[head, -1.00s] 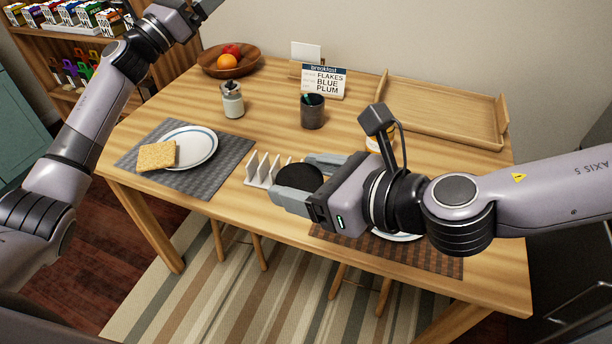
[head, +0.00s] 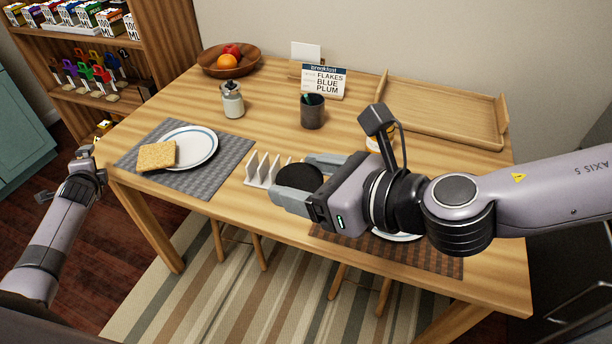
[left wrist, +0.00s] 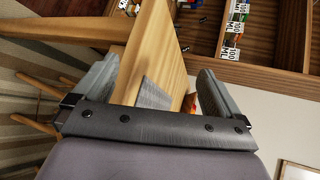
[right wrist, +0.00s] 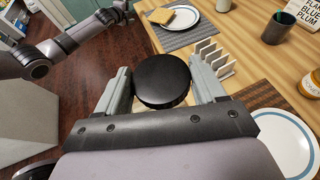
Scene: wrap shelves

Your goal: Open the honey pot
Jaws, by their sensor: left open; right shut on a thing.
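My right gripper (head: 306,176) is shut on a round black lid-like disc (head: 298,177), held over the front of the table. The disc also shows between the fingers in the right wrist view (right wrist: 161,80). A jar with amber and white colouring (right wrist: 312,84), possibly the honey pot, stands at the right edge of the right wrist view. In the head view the jar (head: 374,143) is mostly hidden behind my right gripper; I cannot tell whether it is open. My left gripper (head: 78,172) is open and empty, left of the table's front-left corner.
A white toast rack (head: 262,170) stands beside the held disc. A plate (head: 197,145) with a bread slice (head: 156,156) lies on the left mat. A glass jar (head: 232,102), dark cup (head: 312,112), menu sign (head: 323,80), fruit bowl (head: 212,71) and wooden tray (head: 440,105) stand farther back.

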